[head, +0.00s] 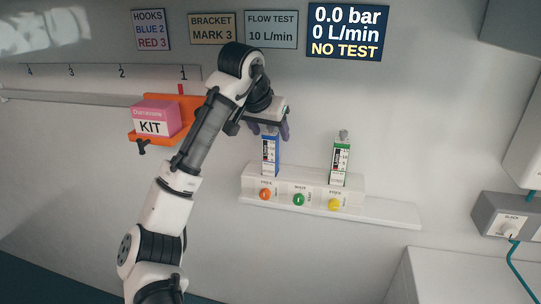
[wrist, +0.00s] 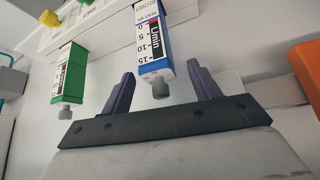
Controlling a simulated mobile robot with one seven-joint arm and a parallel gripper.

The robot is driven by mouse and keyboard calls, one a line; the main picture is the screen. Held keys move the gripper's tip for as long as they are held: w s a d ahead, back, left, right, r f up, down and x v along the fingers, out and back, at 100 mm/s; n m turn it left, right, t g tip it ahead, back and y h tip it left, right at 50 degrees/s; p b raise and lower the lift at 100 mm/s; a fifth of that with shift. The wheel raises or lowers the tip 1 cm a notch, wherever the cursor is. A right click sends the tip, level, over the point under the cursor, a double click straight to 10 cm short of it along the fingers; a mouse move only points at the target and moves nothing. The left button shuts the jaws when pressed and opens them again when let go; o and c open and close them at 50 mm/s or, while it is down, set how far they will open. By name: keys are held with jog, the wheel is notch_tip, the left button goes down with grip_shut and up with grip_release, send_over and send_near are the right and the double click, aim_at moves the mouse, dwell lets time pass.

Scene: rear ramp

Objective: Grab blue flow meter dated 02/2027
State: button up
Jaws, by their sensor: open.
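The blue flow meter (head: 270,155) stands upright in the white holder on the wall, above the orange knob. It also shows in the wrist view (wrist: 152,42), with its scale and grey tip facing my gripper. My gripper (head: 271,130) is open just above the blue meter. In the wrist view my gripper (wrist: 160,70) has its two purple fingers apart, one on each side of the meter's end, with nothing held.
A green flow meter (head: 340,160) stands right of the blue one. The white holder (head: 305,180) carries orange, green and yellow knobs. An orange shelf (head: 178,134) with a pink kit box (head: 156,117) is at left. A display (head: 346,31) reads 0.0 bar, NO TEST.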

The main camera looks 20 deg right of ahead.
jog(key=shift+x, duration=1.4)
jog(key=shift+r, duration=0.1)
grip_shut()
